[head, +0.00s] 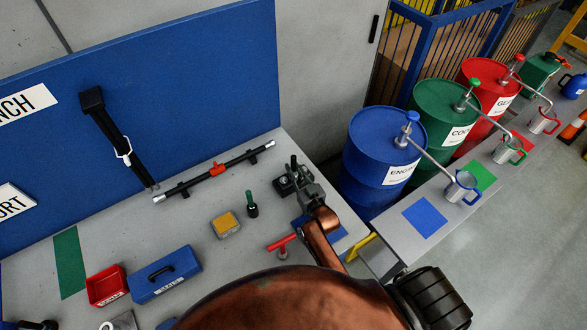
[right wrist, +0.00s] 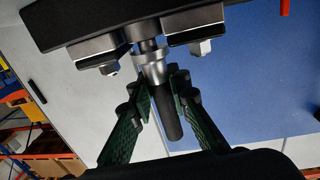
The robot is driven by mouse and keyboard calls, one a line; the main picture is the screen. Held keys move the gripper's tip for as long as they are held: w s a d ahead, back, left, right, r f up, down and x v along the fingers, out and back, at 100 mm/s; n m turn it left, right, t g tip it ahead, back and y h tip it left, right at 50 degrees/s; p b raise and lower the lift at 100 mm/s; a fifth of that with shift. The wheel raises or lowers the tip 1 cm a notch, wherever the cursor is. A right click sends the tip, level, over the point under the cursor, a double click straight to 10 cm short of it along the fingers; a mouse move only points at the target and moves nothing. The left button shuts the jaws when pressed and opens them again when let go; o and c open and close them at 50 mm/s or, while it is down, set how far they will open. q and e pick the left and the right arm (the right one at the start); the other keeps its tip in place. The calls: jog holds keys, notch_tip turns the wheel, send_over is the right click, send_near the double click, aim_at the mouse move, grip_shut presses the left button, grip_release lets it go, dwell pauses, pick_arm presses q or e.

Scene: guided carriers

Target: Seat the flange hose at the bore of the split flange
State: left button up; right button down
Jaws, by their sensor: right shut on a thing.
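The split flange (head: 286,186) is a dark block on the bench in the head view. In the right wrist view its dark halves (right wrist: 90,42) cross the top, with a bolt on each side. The flange hose (right wrist: 172,122) is a short black tube with a silver collar. My right gripper (right wrist: 162,92) is shut on it, and it also shows at the flange in the head view (head: 306,192). The collar points at the middle of the flange, between the two halves. I cannot tell how far its end is in the bore. My left gripper is not in view.
A red T-handle (head: 282,243), a dark green bottle (head: 251,207) and a yellow-topped box (head: 226,224) stand close by. A long bar (head: 190,187) lies behind. Drums (head: 378,160) stand at right.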

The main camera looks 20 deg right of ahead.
jog(key=c, duration=1.8)
grip_release()
jog(key=shift+o, duration=0.3)
jog(key=shift+f, duration=0.1)
jog(key=shift+s+d, duration=0.1)
jog(key=shift+s, duration=3.65)
